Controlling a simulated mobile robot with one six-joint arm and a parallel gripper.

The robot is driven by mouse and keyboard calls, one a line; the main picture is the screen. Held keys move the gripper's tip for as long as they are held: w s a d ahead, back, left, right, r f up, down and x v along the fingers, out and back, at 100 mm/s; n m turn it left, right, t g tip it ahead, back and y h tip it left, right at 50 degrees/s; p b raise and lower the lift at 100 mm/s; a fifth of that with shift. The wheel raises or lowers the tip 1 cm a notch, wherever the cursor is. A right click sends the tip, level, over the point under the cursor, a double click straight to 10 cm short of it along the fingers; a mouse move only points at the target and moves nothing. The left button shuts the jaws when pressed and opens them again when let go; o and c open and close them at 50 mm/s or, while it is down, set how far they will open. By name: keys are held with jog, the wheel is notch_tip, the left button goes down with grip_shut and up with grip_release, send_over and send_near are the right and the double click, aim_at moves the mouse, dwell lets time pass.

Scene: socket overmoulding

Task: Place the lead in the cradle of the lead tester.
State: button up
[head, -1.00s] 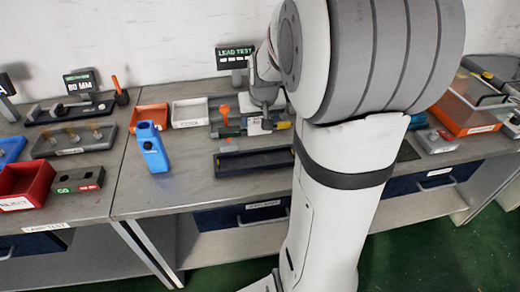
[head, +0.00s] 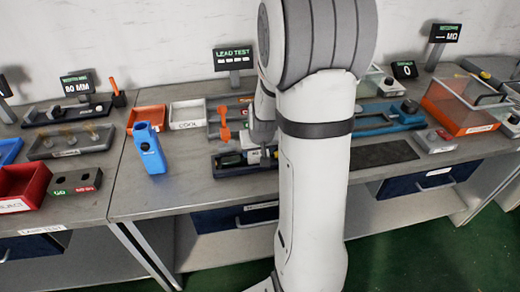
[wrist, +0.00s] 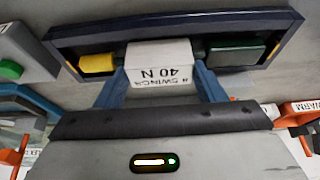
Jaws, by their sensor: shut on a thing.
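The lead shows in the wrist view as a yellow end (wrist: 97,64) on the left and a dark green end (wrist: 236,53) on the right. In the head view my gripper (head: 262,150) is at this trough, in front of the "LEAD TEST" display (head: 234,57).
An orange lever (head: 225,122) stands just behind the trough. A blue upright device (head: 150,148) stands to the left. An orange tray (head: 148,115) and a white "COOL" tray (head: 187,113) are behind. A dark mat (head: 383,154) lies clear to the right.

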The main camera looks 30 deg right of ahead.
jog(key=shift+f, duration=0.1)
jog(key=o, duration=1)
jog(key=shift+s+r, duration=0.15)
jog(key=shift+r, duration=0.45)
jog(key=v, duration=1.1)
jog(key=s+a+r+n, duration=0.1)
jog(key=s+a, duration=0.3)
jog(key=s, duration=0.1)
jog(key=s+a+n+g, duration=0.1)
jog(key=s+a, duration=0.3)
jog(key=s, duration=0.1)
jog(key=s+a+r+n+g+y, duration=0.1)
jog(key=s+a, duration=0.3)
jog(key=shift+s+a+r, duration=0.35)
jog(key=shift+s+r, duration=0.05)
